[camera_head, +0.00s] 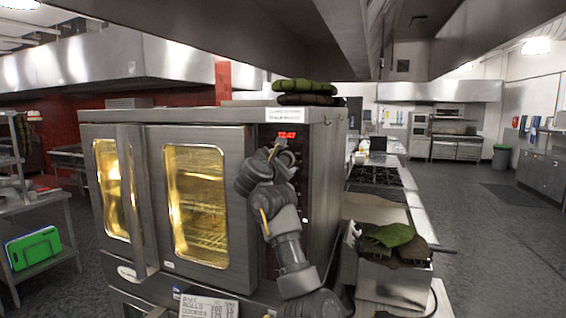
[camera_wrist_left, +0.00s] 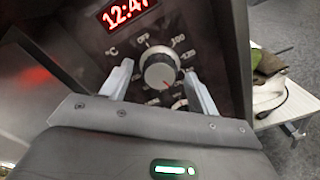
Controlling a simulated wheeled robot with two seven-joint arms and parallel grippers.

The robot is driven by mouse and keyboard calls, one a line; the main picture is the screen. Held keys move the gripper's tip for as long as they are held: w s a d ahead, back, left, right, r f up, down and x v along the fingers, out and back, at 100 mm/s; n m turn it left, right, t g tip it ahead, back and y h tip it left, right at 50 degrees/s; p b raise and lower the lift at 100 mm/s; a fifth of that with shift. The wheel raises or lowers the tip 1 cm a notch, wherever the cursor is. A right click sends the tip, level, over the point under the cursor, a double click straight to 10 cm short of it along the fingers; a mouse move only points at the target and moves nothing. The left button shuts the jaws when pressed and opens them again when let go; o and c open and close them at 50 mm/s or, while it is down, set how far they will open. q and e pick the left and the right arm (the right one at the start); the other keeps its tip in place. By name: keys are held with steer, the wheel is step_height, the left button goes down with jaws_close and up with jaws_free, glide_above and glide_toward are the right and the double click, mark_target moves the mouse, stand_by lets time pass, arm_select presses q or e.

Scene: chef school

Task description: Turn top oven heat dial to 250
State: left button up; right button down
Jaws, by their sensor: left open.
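The large steel oven (camera_head: 210,118) stands at left centre in the head view, with its control panel at the right of its front. In the left wrist view, a round silver dial (camera_wrist_left: 161,68) sits below the red clock display (camera_wrist_left: 125,9), which reads 12:47. "OFF" and a "°C" mark are printed around it; the exact dial setting is too small to tell. My left gripper (camera_head: 277,152) is at the panel, just below the display, and hides the dial in the head view. Its open fingers are on either side of the dial; contact is not clear. My right gripper is out of view.
The two glass oven doors (camera_head: 240,145) are left of my arm. A steel box (camera_head: 395,282) with green and brown cloth-like items stands right of the oven, by a counter. A card (camera_head: 207,305) with text is at the lower front. The floor at right is clear.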

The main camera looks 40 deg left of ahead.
arm_select(q)
steer(key=shift+w+a, duration=0.1)
steer(key=shift+w, duration=0.1)
steer(key=c, duration=1)
steer(key=shift+o, duration=0.2)
steer(key=shift+f, duration=0.1)
